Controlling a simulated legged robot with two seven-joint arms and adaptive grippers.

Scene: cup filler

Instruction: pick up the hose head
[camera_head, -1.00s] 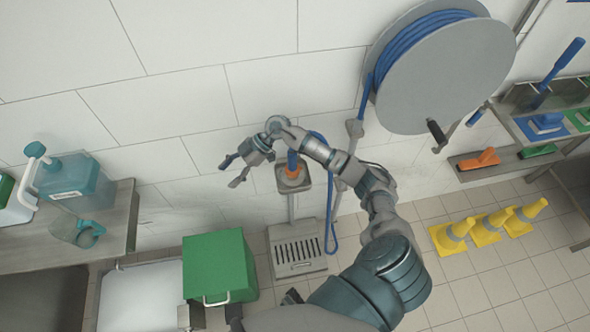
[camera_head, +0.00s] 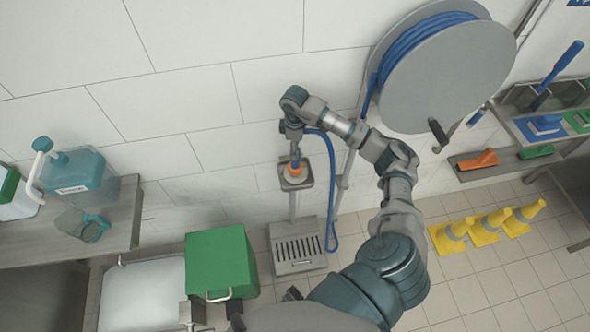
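The hose head (camera_head: 295,166), blue on top with an orange ring, stands upright on a small grey pedestal (camera_head: 296,183) by the wall. A blue hose (camera_head: 331,175) loops from its top and hangs down on the right. My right gripper (camera_head: 294,150) points down directly over the hose head, at its blue upper part. Its fingers are small and overlap the head, so I cannot tell whether they touch it or are closed.
A large hose reel (camera_head: 447,75) with a crank is on the wall at right. A shelf with a blue-green jug (camera_head: 75,175) is at left.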

